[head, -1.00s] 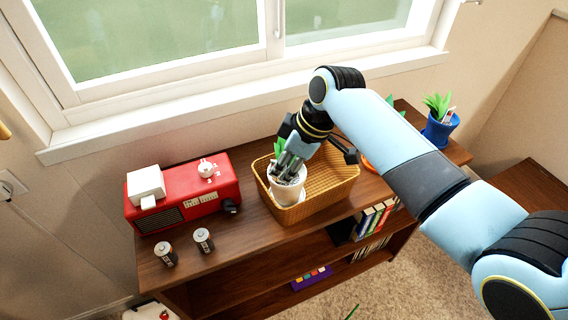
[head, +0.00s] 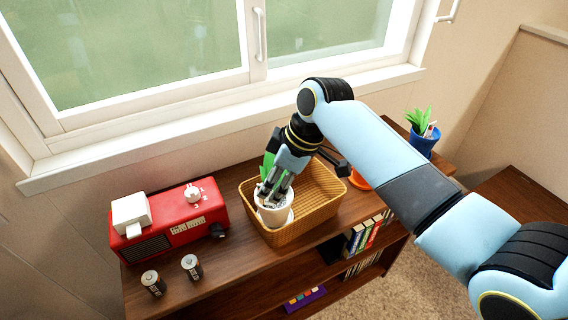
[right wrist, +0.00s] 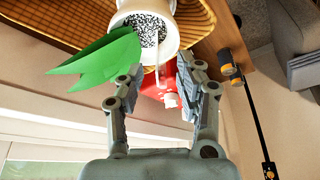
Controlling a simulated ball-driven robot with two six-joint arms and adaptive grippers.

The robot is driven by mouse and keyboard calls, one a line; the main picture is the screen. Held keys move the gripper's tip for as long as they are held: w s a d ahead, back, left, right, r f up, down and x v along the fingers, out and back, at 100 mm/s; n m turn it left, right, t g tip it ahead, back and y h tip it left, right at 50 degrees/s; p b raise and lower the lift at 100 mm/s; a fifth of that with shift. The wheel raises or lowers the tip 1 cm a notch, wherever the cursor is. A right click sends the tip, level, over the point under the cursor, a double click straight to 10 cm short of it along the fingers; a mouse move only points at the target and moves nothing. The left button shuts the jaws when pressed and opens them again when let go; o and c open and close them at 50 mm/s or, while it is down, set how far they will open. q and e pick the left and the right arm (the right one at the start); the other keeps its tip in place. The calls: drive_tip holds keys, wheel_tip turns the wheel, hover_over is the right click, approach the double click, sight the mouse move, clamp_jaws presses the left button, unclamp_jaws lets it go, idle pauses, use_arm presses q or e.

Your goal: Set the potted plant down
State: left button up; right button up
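The potted plant is a white pot (head: 274,214) with green leaves (head: 267,166). It is at the left front of the wicker basket (head: 322,208), looking roughly upright; its base is hidden, so I cannot tell whether it touches the basket floor. My right gripper (head: 273,196) is right over the pot, its fingers at the rim. In the right wrist view the fingers (right wrist: 160,72) are spread apart, with the pot (right wrist: 128,8) just beyond the tips, a leaf (right wrist: 104,60) beside the left finger and a thin white stick between them. My left gripper is not in view.
A red radio (head: 170,228) with a white box (head: 131,213) on it stands left of the basket. Two batteries (head: 153,283) (head: 191,267) stand in front. A blue-potted plant (head: 423,141) and an orange thing (head: 358,181) are to the right.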

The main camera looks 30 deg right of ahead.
drive_tip(key=v, duration=1)
drive_tip(key=shift+f, duration=0.15)
